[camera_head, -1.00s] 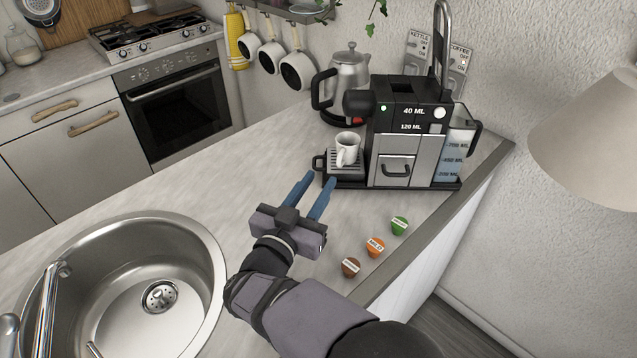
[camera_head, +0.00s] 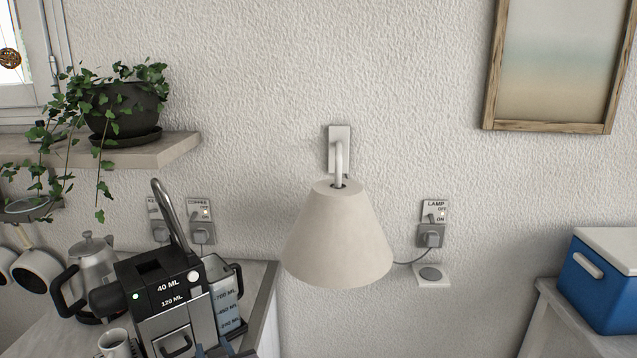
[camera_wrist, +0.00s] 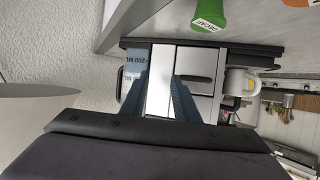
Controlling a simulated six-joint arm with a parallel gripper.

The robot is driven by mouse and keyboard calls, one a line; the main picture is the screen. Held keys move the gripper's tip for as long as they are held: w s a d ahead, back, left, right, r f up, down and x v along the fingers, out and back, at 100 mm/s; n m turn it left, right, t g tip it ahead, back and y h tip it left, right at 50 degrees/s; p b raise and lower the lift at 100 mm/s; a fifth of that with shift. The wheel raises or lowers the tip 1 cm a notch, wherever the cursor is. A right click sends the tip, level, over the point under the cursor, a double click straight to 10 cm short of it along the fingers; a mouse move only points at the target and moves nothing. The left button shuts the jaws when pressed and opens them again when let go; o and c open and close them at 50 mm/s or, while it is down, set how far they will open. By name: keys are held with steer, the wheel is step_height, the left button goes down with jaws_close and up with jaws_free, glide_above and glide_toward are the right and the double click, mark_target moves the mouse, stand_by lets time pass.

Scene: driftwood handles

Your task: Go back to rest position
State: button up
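My gripper (camera_wrist: 162,80) shows in the wrist view with its two blue fingers apart and nothing visible between them. The fingers point at the front of the coffee machine (camera_wrist: 196,58); whether they touch it I cannot tell. In the head view the coffee machine (camera_head: 172,295) stands at the lower left, its green light lit. Only a dark blue bit at the bottom edge there may be my gripper. A white cup (camera_wrist: 238,82) sits at the machine's side, and its top shows in the head view (camera_head: 115,343).
A green capsule (camera_wrist: 209,16) and part of an orange capsule (camera_wrist: 298,3) lie on the counter. A kettle (camera_head: 92,265) stands behind the machine. A wall lamp (camera_head: 338,240) hangs right of it. A blue cooler (camera_head: 600,285) stands far right.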

steer(key=s+d+f+m+g+h, duration=0.1)
steer(key=s+d+f+g+h, duration=0.2)
steer(key=d, duration=0.8)
steer(key=d+f+m+g+h, duration=0.15)
steer(key=d+f, duration=0.35)
steer(key=d, duration=0.5)
steer(key=s+d+f+m+g+h, duration=0.2)
steer(key=s+d+g, duration=0.5)
steer(key=s+d, duration=1)
steer(key=shift+d+f+m, duration=0.55)
steer(key=shift+f+m, duration=0.1)
steer(key=shift+f, duration=0.2)
